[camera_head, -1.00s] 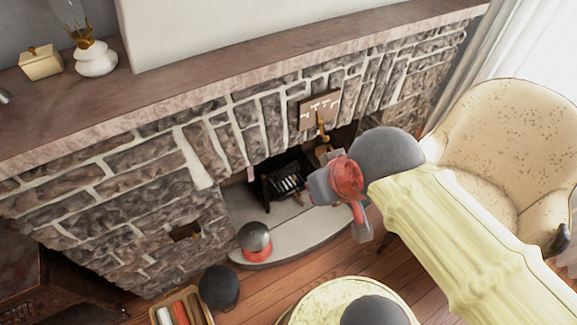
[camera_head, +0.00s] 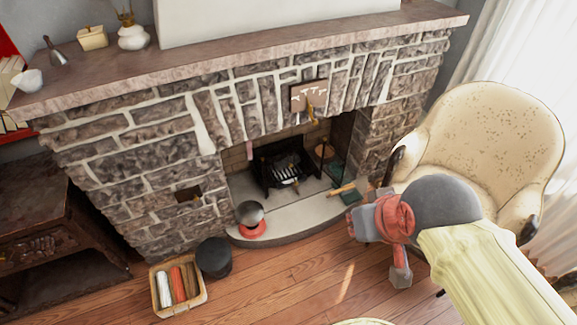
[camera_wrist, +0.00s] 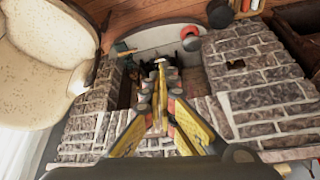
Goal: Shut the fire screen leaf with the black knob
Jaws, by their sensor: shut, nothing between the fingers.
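A black metal piece (camera_head: 284,166), with dark upright sides and pale bars or logs between them, stands in the fireplace opening. I cannot tell whether its sides are the fire screen's leaves, and I make out no black knob. It also shows, dark and small, in the wrist view (camera_wrist: 190,42).
A pale stone hearth (camera_head: 300,211) carries a grey and red round object (camera_head: 250,218) at left. A dark round container (camera_head: 214,257) and a box of rolls (camera_head: 179,287) stand on the floor. A cream armchair (camera_head: 488,140) is close on the right.

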